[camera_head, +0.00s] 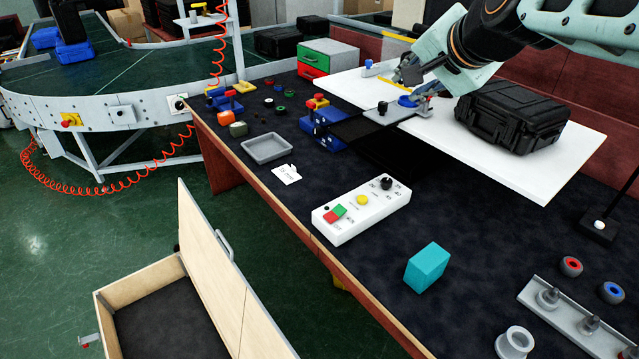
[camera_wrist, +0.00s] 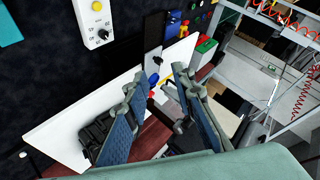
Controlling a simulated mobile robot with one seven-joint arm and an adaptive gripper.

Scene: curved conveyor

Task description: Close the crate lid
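The wooden crate (camera_head: 138,272) stands on the floor at the lower left, beside the workbench and cut off by the lower edge of the picture. Its dark-lined inside is exposed. Its light wooden lid (camera_head: 212,278) stands raised, roughly upright, along the crate's right side, with a grey metal handle (camera_head: 224,244) on its bench side. My gripper (camera_head: 402,88) is over the white board, far from the crate. In the wrist view my gripper (camera_wrist: 155,100) has its two blue-padded fingers apart, with nothing between them.
The dark workbench (camera_head: 330,262) separates my gripper from the crate. On it are a black case (camera_head: 512,115) on a white board (camera_head: 570,165), a white control box (camera_head: 360,212) and a teal block (camera_head: 427,267). Green floor (camera_head: 60,265) is clear left of the crate.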

